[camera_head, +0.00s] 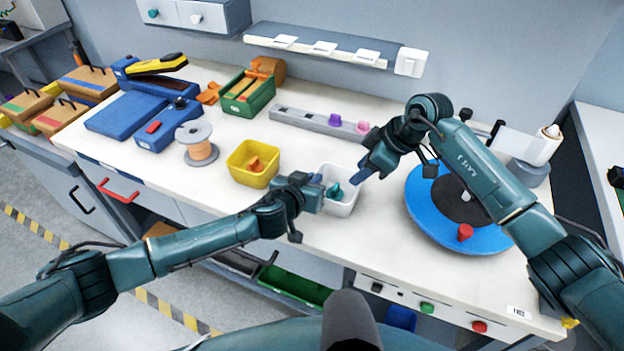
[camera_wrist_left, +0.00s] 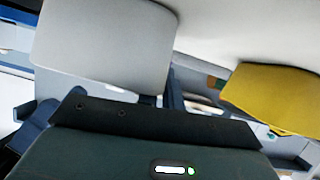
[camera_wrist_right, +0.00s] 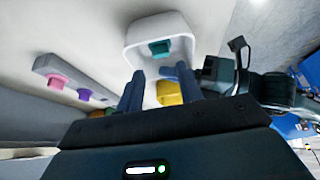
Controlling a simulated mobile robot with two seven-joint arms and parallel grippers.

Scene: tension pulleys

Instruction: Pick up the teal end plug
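The teal end plug (camera_head: 333,191) lies inside a small white bin (camera_head: 345,208) near the table's front edge. In the right wrist view the teal plug (camera_wrist_right: 160,48) shows clearly on the bin's floor, inside the white bin (camera_wrist_right: 135,38). My right gripper (camera_wrist_right: 158,90) is open and empty, its fingers apart just short of the bin's near wall, above its right side in the head view. My left gripper (camera_head: 318,180) is at the bin's left rim; the white bin (camera_wrist_left: 100,45) fills much of its wrist view. Its fingertips are partly hidden, so I cannot tell whether they grip the rim.
A yellow bin (camera_head: 240,172) with an orange part stands left of the white bin. A grey rail (camera_head: 300,122) with purple and pink plugs lies behind. A blue disc (camera_head: 425,205) lies to the right. A wire spool (camera_head: 198,147) stands farther left.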

